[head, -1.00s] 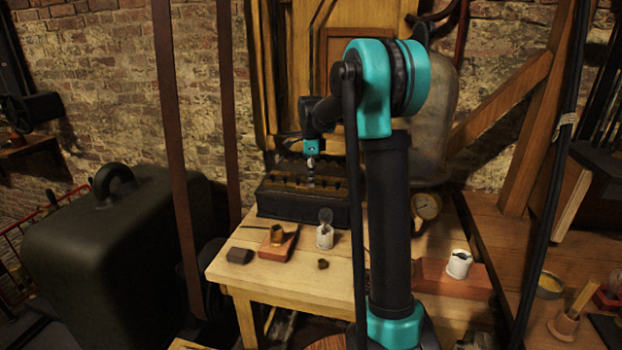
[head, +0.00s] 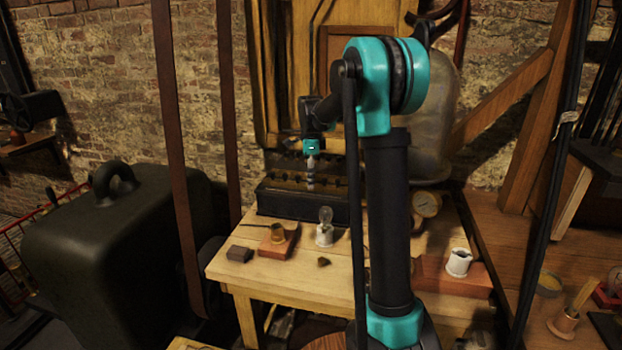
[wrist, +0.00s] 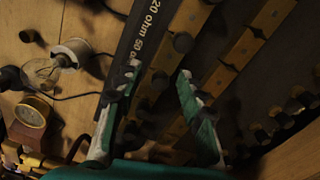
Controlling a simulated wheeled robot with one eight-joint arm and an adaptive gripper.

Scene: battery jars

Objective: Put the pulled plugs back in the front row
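The resistance box (head: 290,208) is dark, with brass bars on top, and stands at the back of the wooden table. The wrist view shows its lettered edge (wrist: 147,22), brass strips (wrist: 240,48) and dark plug knobs. A small dark piece (head: 323,262), possibly a plug, lies on the table front. Which holes are empty is unclear.
A gauge (head: 426,204) and a white pot (head: 459,263) are to the right. Wires cross the table.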

